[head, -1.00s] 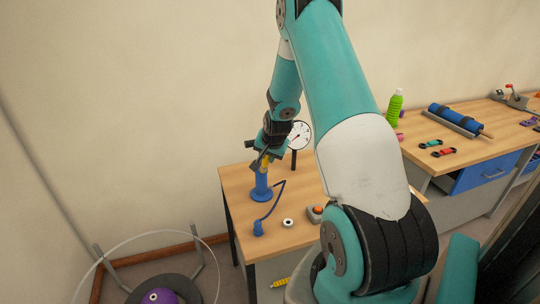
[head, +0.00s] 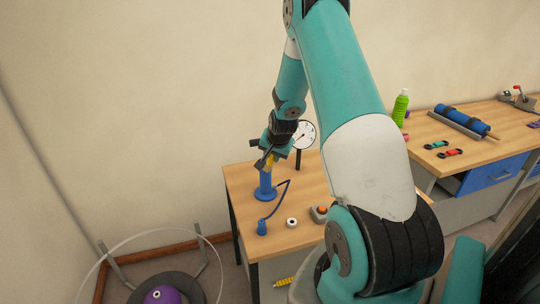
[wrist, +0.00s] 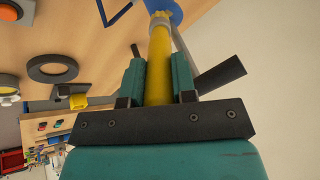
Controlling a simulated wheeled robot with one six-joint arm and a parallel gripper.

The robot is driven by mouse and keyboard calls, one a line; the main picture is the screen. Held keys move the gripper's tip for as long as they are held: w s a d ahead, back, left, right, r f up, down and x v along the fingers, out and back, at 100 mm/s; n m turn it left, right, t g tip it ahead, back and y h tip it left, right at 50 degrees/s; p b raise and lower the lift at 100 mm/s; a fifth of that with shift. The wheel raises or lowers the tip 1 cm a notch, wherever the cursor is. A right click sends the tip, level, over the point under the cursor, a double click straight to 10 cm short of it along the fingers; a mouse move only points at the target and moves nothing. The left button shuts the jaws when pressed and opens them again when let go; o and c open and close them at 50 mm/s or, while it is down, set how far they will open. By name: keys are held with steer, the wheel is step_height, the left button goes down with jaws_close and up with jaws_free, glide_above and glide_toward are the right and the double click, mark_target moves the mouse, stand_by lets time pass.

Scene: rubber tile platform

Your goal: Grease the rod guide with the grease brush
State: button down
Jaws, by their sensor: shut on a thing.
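My gripper (head: 272,158) is over the near-left table, at the top of an upright blue cylinder with a round base (head: 265,185). In the wrist view my gripper (wrist: 157,68) is shut on a yellow handle (wrist: 158,45), which I take to be the grease brush's. The handle's far end meets a blue part (wrist: 163,8). Whether it is inside that part or only touching it, I cannot tell. No bristles show. I cannot tell for sure which part is the rod guide; a blue cylinder with a thin rod (head: 462,120) lies on the right bench.
A dial gauge on a post (head: 303,135) stands close behind my gripper. A thin blue hose (head: 283,200), a small ring (head: 292,222) and an orange button box (head: 319,213) are on the near table. A green bottle (head: 400,104) stands on the right bench.

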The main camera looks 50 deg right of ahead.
steer(key=shift+s+d, duration=0.2)
steer(key=shift+d, duration=0.15)
steer(key=shift+w+a, duration=0.1)
steer(key=shift+a, duration=0.1)
steer(key=shift+w+a, duration=0.45)
steer(key=shift+a, duration=0.25)
steer(key=shift+s+r, duration=0.1)
steer(key=s+a+r+p, duration=0.1)
steer(key=s+a+r, duration=0.2)
steer(key=s, duration=0.4)
steer(key=shift+s+a, duration=0.3)
steer(key=shift+a, duration=0.55)
stand_by(0.5)
